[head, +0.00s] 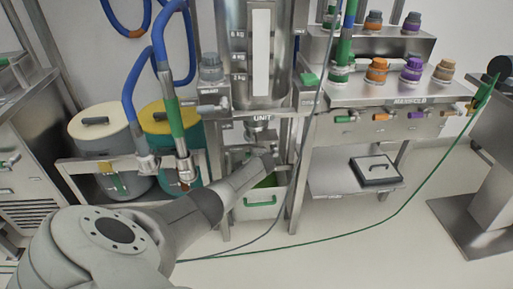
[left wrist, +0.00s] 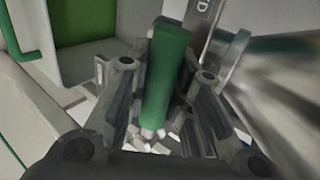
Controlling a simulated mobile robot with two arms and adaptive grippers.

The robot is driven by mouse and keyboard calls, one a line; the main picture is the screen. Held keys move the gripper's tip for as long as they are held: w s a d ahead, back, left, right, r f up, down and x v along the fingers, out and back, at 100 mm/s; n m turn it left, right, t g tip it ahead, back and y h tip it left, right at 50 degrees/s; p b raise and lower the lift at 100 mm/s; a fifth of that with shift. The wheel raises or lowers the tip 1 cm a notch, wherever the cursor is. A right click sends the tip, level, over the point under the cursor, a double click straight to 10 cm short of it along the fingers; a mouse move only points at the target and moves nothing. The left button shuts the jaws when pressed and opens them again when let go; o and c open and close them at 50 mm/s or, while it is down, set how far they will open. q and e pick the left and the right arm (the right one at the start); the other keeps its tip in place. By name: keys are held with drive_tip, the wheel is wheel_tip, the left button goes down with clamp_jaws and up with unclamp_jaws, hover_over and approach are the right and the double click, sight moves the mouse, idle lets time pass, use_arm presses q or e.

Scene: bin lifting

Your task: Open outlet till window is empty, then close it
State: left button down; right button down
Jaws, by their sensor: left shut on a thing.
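The hopper (head: 284,60) stands at the centre of the head view. Its tall window (head: 261,52) has kg marks beside it and looks pale and evenly white along its length. The outlet sits below, at the UNIT label, and is partly hidden by my left gripper (head: 262,158). In the left wrist view my left gripper (left wrist: 166,72) is shut on a green handle (left wrist: 168,60), which lies between its fingers. The metal outlet pipe (left wrist: 272,85) is right beside it. Whether the outlet is open cannot be told. My right gripper is not in view.
A white bin (head: 260,211) with a green handle stands under the outlet. Two lidded drums (head: 99,122) are at left with blue hoses. A manifold shelf (head: 400,94) with coloured caps is at right, above a dark-framed box (head: 376,170). A green hose crosses the floor.

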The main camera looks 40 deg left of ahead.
use_arm(q)
drive_tip(key=c, duration=1.3)
unclamp_jaws()
drive_tip(key=shift+d, duration=0.1)
drive_tip(key=shift+v, duration=5.95)
